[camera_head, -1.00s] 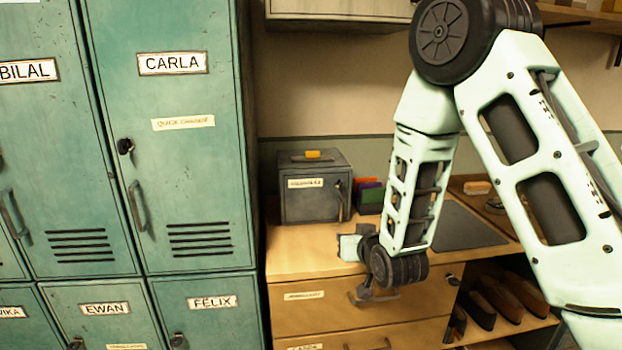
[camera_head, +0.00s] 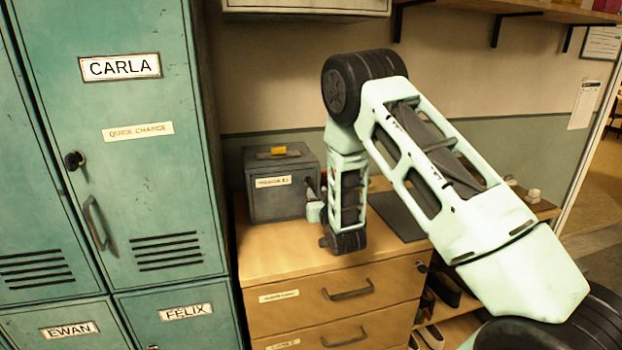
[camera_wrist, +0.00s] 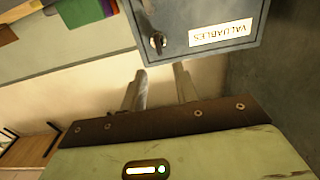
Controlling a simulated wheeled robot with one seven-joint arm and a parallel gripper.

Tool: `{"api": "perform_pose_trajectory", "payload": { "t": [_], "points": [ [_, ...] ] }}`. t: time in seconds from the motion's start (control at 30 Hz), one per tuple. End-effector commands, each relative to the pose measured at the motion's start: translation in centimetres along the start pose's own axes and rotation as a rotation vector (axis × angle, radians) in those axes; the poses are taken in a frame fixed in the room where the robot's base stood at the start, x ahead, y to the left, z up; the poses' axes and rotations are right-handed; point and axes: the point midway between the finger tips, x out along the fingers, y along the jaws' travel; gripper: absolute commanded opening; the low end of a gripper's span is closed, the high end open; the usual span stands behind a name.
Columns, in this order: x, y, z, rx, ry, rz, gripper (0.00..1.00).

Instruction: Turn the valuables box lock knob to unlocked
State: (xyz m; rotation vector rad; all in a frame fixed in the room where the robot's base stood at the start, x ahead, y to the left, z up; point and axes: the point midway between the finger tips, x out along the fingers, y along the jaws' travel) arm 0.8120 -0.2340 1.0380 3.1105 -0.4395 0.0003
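The grey valuables box (camera_head: 278,204) stands on the wooden cabinet top, with a yellow piece on its lid and a white label on its front. In the wrist view the box front (camera_wrist: 175,20) appears upside down, with its "VALUABLES" label (camera_wrist: 220,33) and the dark lock knob (camera_wrist: 158,41). My gripper (camera_wrist: 160,80) has its two fingers apart, with nothing between them. The fingertips point towards the box around the knob's side, apart from the knob. In the head view my gripper (camera_head: 314,208) is by the front right of the box, and my arm partly hides that side.
Green lockers (camera_head: 130,200) stand close on the left. A dark mat (camera_head: 400,215) lies on the cabinet top (camera_head: 270,255) to the right, behind my arm. Coloured items (camera_wrist: 80,10) are beside the box. Drawers with handles (camera_head: 348,290) are below.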

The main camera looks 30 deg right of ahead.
Motion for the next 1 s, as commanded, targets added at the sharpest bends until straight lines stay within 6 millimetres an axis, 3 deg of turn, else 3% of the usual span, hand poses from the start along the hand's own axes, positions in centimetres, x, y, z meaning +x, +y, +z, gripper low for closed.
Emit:
{"api": "perform_pose_trajectory", "payload": {
  "t": [0.2,0.4,0.83,0.93,1.0],
  "points": [
    [4.4,0.0,-0.3,0.000,0.001,-0.001,0.30],
    [6.8,0.0,-0.1,0.000,0.000,-0.001,0.30],
    [7.8,0.0,0.0,0.000,0.000,-0.001,0.30],
    [7.7,0.0,0.0,0.000,0.000,-0.001,0.05],
    [7.7,0.0,0.0,0.000,0.000,-0.001,0.00]
  ]
}}
